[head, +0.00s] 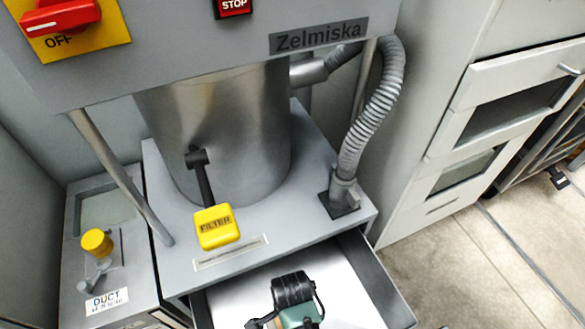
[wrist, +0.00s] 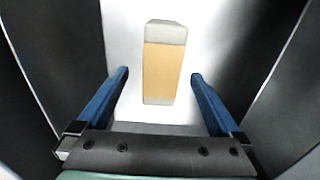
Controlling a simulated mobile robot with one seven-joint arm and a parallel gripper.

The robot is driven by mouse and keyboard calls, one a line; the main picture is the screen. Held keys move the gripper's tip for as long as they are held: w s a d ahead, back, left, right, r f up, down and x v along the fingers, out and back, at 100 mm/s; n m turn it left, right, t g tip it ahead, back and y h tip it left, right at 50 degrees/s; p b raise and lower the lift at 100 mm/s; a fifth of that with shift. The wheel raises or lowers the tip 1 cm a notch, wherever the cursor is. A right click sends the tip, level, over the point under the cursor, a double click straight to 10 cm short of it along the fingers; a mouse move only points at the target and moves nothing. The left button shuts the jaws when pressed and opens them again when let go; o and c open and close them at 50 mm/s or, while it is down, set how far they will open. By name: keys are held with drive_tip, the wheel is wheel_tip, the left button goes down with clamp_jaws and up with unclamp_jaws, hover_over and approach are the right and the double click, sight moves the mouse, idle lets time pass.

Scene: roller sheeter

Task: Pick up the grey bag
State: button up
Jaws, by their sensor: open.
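A small block-like thing (wrist: 164,68) with pale grey ends and a tan middle lies on the light floor of the drawer in the wrist view. It is the only thing there that could be the grey bag; I cannot tell its material. My gripper (wrist: 159,75) is open, its two blue fingers pointing at the thing, one to each side of it. They do not appear to touch it. In the head view my arm's end reaches down into the open drawer (head: 372,280), and the thing is hidden there.
Dark drawer walls stand close on both sides of my gripper in the wrist view. Above the drawer are a yellow FILTER handle (head: 215,228), a steel cylinder (head: 225,130) and a ribbed hose (head: 380,105). Free floor (head: 470,270) lies to the right.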

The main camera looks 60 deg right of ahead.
wheel_tip(320, 180, down, 7)
drive_tip(key=b, duration=0.5)
drive_tip(key=shift+d, duration=0.2)
drive_tip(key=shift+r, duration=0.1)
clamp_jaws()
idle(0.3)
